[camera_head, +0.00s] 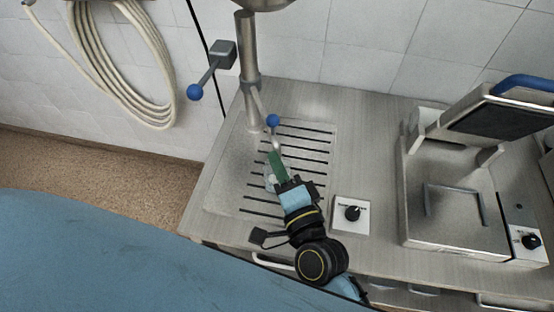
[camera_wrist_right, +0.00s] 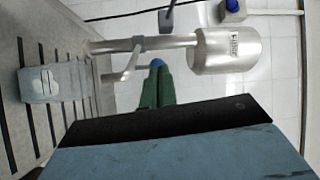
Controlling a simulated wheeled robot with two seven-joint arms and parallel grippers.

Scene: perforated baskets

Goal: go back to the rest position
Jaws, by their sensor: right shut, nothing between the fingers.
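My right gripper (camera_head: 275,158) reaches in over the slotted drain plate (camera_head: 225,190) from the bottom of the head view. Its green fingers are shut with nothing between them; they also show in the right wrist view (camera_wrist_right: 158,90). A lever with a blue ball knob (camera_head: 273,120) lies just beyond the fingertips. In the right wrist view the blue ball (camera_wrist_right: 157,62) shows right behind the tips; I cannot tell whether they touch. The lever joins an upright metal column (camera_head: 249,60). My left gripper is not in view.
A pale grey block (camera_wrist_right: 52,82) sits on the slotted plate. A second blue-knobbed lever (camera_head: 194,92) sticks out left of the column. A small box with a black knob (camera_head: 352,214) is right of my arm. An open-lidded metal appliance (camera_head: 450,225) stands further right. A hose (camera_head: 150,80) hangs left.

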